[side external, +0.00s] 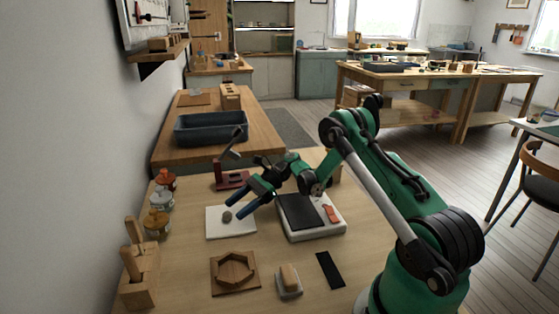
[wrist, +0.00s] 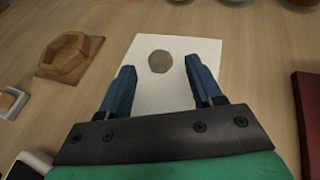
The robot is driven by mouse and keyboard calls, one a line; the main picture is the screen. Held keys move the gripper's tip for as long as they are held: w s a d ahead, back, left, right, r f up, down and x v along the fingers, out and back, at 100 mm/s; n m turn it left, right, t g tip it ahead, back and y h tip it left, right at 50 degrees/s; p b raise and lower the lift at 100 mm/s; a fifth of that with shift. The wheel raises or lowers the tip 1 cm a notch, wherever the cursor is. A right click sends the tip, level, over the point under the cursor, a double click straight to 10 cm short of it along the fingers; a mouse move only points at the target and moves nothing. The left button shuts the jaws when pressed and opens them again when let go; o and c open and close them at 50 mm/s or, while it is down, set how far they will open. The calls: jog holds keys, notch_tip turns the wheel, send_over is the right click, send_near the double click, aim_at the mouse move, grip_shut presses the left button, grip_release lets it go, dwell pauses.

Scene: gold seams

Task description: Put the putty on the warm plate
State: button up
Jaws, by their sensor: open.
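The putty (side external: 227,216) is a small grey-brown lump lying on a white sheet (side external: 240,230) on the wooden table. In the wrist view the putty (wrist: 160,61) sits on the sheet (wrist: 148,104), beyond the fingertips and roughly centred between them. My gripper (side external: 241,197) has blue fingers, open and empty, above the sheet beside the putty. In the wrist view my gripper (wrist: 160,70) also shows its two fingers wide apart. The likely warm plate is a dark panel (side external: 298,211) on a white base with a red-orange part, to the right of the sheet.
A wooden tray with a many-sided hollow (side external: 222,285), a small block on a white holder (side external: 289,285) and a black strip (side external: 330,270) lie near the front. Jars (side external: 157,222) and a wooden rack (side external: 140,277) stand at left. A dark red stand (side external: 231,180) is behind the sheet.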

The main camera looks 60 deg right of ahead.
jog(key=v, duration=0.3)
jog(key=shift+s+d+r, duration=0.15)
jog(key=shift+d, duration=0.1)
jog(key=shift+r, duration=0.25)
jog(key=a+r+n+h, duration=0.1)
jog(key=w+a+r+n, duration=0.1)
jog(key=r, duration=0.1)
jog(key=a+r+n+g+h, duration=0.1)
jog(key=a, duration=0.1)
jog(key=shift+w+r+h, duration=0.3)
jog(key=shift+r, duration=0.05)
jog(key=s+a+r+n+t+h, duration=0.1)
jog(key=s+a+r+n+h, duration=0.2)
jog(key=n, duration=0.6)
jog(key=s+a+r+n+t+h, duration=0.1)
jog(key=s+a+r+n+h, duration=0.2)
jog(key=s+a+n+h, duration=0.3)
jog(key=s+a+n, duration=0.1)
jog(key=s+n, duration=0.1)
jog(key=n, duration=0.1)
jog(key=shift+s+r+n, duration=0.15)
jog(key=shift+s+n, duration=0.2)
jog(key=shift+n, duration=0.05)
jog(key=shift+o, duration=0.5)
jog(key=shift+s+n+t+h, duration=0.2)
jog(key=shift+n+t+h, duration=0.1)
jog(key=shift+n+t, duration=0.15)
